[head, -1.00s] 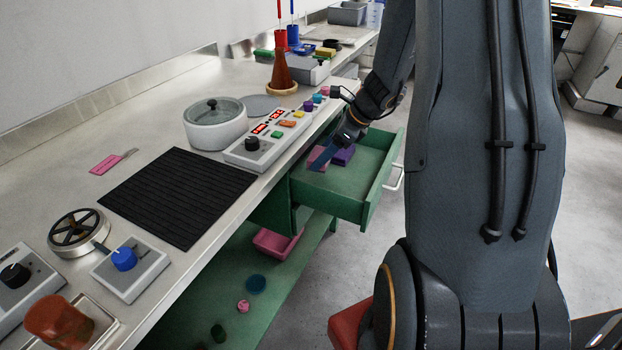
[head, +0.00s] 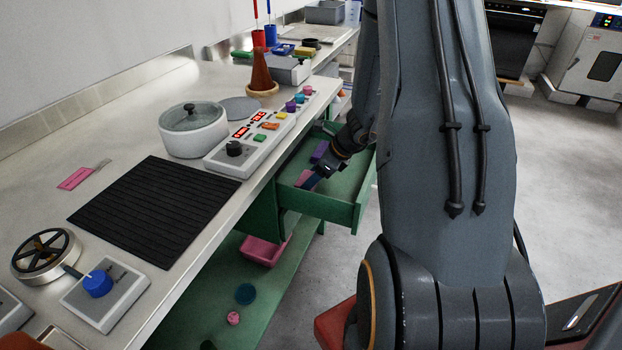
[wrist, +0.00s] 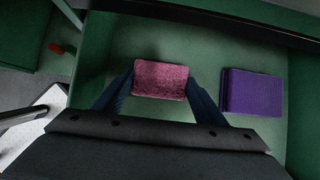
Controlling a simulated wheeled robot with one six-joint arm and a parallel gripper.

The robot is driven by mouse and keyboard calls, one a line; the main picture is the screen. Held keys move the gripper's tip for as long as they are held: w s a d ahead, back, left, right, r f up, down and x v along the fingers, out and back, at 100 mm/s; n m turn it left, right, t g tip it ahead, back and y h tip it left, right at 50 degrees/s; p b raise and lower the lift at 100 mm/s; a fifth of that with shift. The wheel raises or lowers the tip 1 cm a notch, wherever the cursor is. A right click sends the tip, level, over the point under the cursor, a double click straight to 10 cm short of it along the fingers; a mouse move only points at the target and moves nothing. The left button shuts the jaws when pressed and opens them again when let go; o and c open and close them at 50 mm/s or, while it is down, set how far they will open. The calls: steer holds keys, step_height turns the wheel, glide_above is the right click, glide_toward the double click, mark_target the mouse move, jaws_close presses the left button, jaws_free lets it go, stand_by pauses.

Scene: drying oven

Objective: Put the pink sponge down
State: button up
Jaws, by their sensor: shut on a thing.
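The pink sponge (wrist: 161,79) is between the two fingers of my gripper (wrist: 160,88) in the wrist view, with a finger against each side. In the head view the sponge (head: 304,178) shows at the fingertips of my gripper (head: 309,181), inside the open green drawer (head: 325,209). I cannot tell whether the sponge touches the drawer floor. A purple block (wrist: 251,92) lies in the drawer to the right of the sponge in the wrist view. It also shows in the head view (head: 319,152), partly hidden by my arm.
The countertop above holds a button panel (head: 249,146), a lidded pot (head: 193,130) and a black mat (head: 153,211). A pink bin (head: 263,251) stands on the green shelf below. Bare drawer floor surrounds the sponge.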

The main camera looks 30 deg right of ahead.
steer(key=shift+f, duration=0.15)
steer(key=o, duration=1.2)
steer(key=v, duration=1.2)
steer(key=shift+r+p, duration=0.2)
steer(key=shift+p, duration=0.2)
